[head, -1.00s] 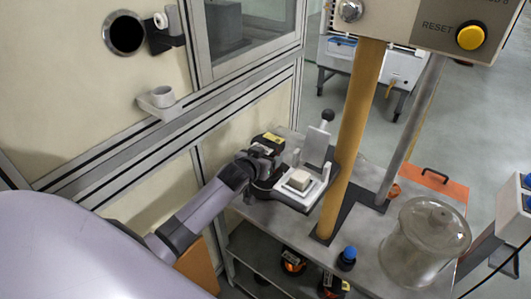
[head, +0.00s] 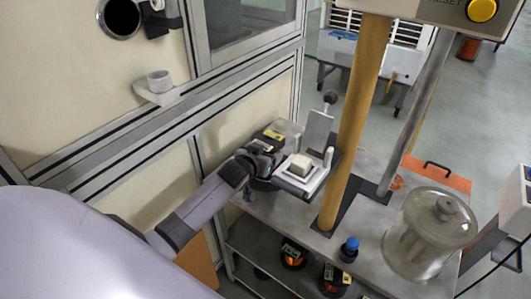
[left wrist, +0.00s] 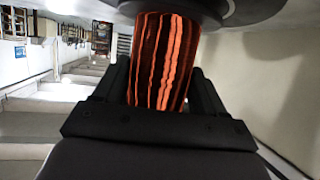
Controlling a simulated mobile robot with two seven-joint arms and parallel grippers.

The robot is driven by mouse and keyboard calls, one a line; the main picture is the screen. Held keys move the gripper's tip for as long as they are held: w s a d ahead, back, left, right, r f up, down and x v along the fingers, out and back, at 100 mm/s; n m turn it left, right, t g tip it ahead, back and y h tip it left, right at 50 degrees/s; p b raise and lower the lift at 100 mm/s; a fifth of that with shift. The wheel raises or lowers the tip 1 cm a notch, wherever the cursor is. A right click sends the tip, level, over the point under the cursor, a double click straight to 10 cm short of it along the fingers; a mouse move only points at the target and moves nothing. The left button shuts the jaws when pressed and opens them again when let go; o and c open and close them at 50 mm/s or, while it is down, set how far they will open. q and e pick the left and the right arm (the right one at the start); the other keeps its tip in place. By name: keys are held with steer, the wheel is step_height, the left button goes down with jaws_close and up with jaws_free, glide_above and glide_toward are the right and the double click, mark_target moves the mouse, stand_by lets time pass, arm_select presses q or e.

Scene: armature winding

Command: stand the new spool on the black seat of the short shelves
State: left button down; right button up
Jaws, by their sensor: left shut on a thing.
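My left gripper (left wrist: 160,98) is shut on a spool wound with copper-orange wire (left wrist: 160,58). Its fingers stand on either side of the winding, and a grey flange (left wrist: 245,10) shows above it. In the head view my left gripper (head: 266,158) is at the left edge of the grey bench top (head: 373,240). There a dark spool end with a yellow label (head: 272,134) shows at the gripper, and the winding is mostly hidden. Shelves (head: 262,262) lie under the bench top. I cannot pick out the black seat for certain. My right gripper is not in view.
A white fixture with a pale block (head: 300,165) sits close right of the gripper. A yellow post (head: 352,120), a blue-capped bottle (head: 349,250) and a glass jar (head: 430,235) stand on the bench. Orange-wound spools (head: 293,254) sit on the shelf below. A panelled wall borders the left.

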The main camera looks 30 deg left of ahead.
arm_select(q)
steer(key=shift+w, duration=0.1)
stand_by(0.3)
jaws_free()
steer(key=shift+s+f, duration=0.2)
steer(key=shift+f, duration=0.3)
steer(key=shift+r+v, duration=0.15)
steer(key=shift+v, duration=1.65)
steer(key=shift+r+v, duration=0.15)
steer(key=shift+v, duration=1.65)
steer(key=s+d+f+m+g+h, duration=0.1)
steer(key=s+d+g, duration=0.2)
steer(key=s, duration=0.7)
steer(key=s+d+f+m+g, duration=0.1)
steer(key=s+d+f+g, duration=0.2)
steer(key=s, duration=0.7)
steer(key=s+d+m+g+h, duration=0.1)
steer(key=s+d+g, duration=0.3)
steer(key=s, duration=0.6)
steer(key=w+d+f+t+h, duration=0.1)
steer(key=w+d+f+t, duration=0.1)
steer(key=w+f+t, duration=0.4)
step_height(320, 180, down, 3)
steer(key=shift+d+m+t+h, duration=0.4)
steer(key=shift+t, duration=0.2)
